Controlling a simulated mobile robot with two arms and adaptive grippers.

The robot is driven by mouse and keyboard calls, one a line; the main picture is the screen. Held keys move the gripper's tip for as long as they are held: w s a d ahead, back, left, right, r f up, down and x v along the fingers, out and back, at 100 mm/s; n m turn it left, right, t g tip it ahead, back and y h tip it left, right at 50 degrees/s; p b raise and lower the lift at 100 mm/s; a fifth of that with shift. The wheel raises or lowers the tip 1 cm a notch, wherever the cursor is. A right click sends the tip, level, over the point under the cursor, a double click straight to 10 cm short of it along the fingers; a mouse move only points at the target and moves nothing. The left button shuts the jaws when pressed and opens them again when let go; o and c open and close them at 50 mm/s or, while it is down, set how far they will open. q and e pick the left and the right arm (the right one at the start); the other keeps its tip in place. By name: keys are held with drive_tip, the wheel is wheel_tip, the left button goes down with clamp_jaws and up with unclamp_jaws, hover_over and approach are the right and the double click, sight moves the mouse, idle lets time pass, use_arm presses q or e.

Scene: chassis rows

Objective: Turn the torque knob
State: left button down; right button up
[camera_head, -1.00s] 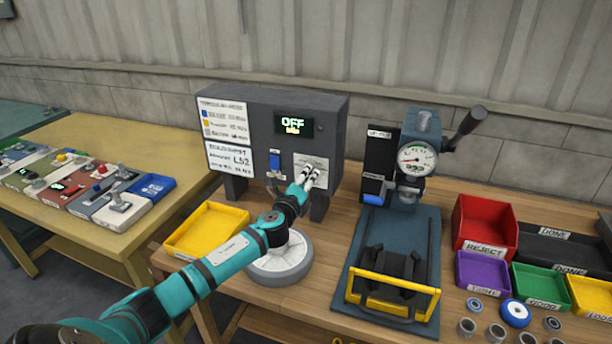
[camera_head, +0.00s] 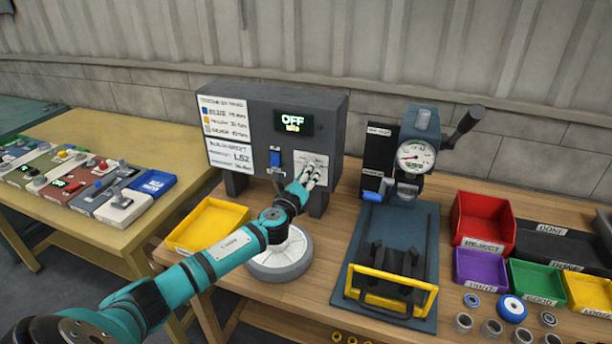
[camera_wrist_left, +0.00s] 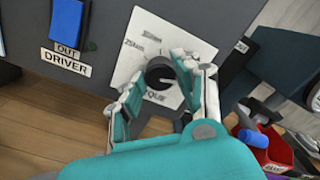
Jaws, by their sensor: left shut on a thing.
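The torque knob (camera_wrist_left: 158,75) is a dark round knob on a white scale plate (camera_wrist_left: 140,50) labelled with torque values in the left wrist view. The plate (camera_head: 308,162) also shows on the front of the grey control box (camera_head: 262,115) in the head view. My left gripper (camera_wrist_left: 155,82) has its fingers on both sides of the knob, shut on it. In the head view my left gripper (camera_head: 311,177) covers the knob. The box's display (camera_head: 292,124) reads OFF. My right gripper is not in view.
A blue switch or driver holder (camera_head: 274,159) sits left of the plate. A yellow tray (camera_head: 207,226) and a grey round turntable (camera_head: 279,258) stand before the box. A gauge press (camera_head: 417,155) stands to the right, with red (camera_head: 484,219) and other bins beyond.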

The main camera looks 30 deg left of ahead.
use_arm(q)
drive_tip(key=shift+f, duration=0.15)
drive_tip(key=c, duration=0.9)
unclamp_jaws()
drive_tip(key=shift+c, duration=0.2)
drive_tip(key=shift+s, duration=0.15)
drive_tip(key=v, duration=1.1)
drive_tip(key=shift+s, duration=0.4)
